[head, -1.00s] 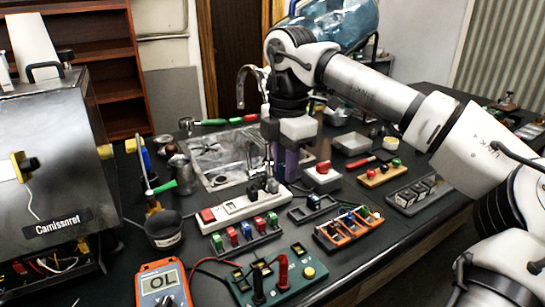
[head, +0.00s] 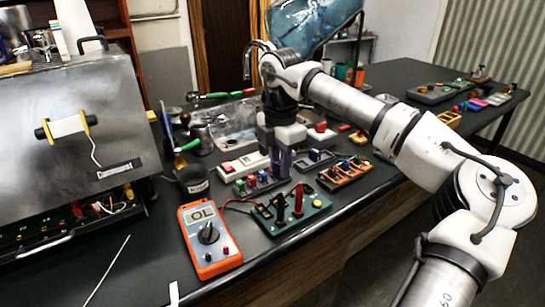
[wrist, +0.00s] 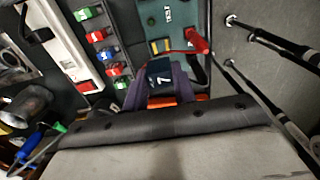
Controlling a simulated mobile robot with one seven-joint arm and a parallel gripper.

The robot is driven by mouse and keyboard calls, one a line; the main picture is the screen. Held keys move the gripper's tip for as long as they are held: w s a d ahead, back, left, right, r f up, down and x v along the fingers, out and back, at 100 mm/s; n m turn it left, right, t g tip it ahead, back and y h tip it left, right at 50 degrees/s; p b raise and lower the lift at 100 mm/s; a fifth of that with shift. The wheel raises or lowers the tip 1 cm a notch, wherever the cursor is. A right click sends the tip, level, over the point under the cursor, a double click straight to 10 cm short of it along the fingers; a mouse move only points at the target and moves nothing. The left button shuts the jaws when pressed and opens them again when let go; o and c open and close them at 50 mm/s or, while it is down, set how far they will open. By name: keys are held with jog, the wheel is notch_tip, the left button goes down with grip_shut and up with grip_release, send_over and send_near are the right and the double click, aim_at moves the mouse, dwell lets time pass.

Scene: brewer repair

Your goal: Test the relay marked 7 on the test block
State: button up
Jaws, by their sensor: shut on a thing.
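My gripper (wrist: 160,85) is shut on a dark relay with a white 7 on it (wrist: 159,69), seen between the fingers in the wrist view. In the head view my gripper (head: 279,160) points down just behind the green test block (head: 305,212), and the relay cannot be made out there. Red and black probes stand on the block. The orange meter (head: 208,258) beside it reads OL.
A rack of coloured relays (wrist: 107,46) and a white strip with a red switch (wrist: 66,45) lie left of the block. An orange tray (head: 343,175) stands to its right. A dark cup (head: 193,182) and the steel brewer (head: 75,135) are at left.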

jog(key=shift+s+f, duration=0.1)
jog(key=shift+f, duration=0.1)
jog(key=shift+f+b, duration=1.85)
jog(key=shift+f, duration=1.25)
jog(key=shift+r, duration=0.2)
jog(key=shift+f+b, duration=0.75)
jog(key=shift+b, duration=0.2)
jog(key=shift+r, duration=0.15)
dwell(2.0)
jog(key=shift+r+p, duration=1.55)
jog(key=shift+r, duration=0.8)
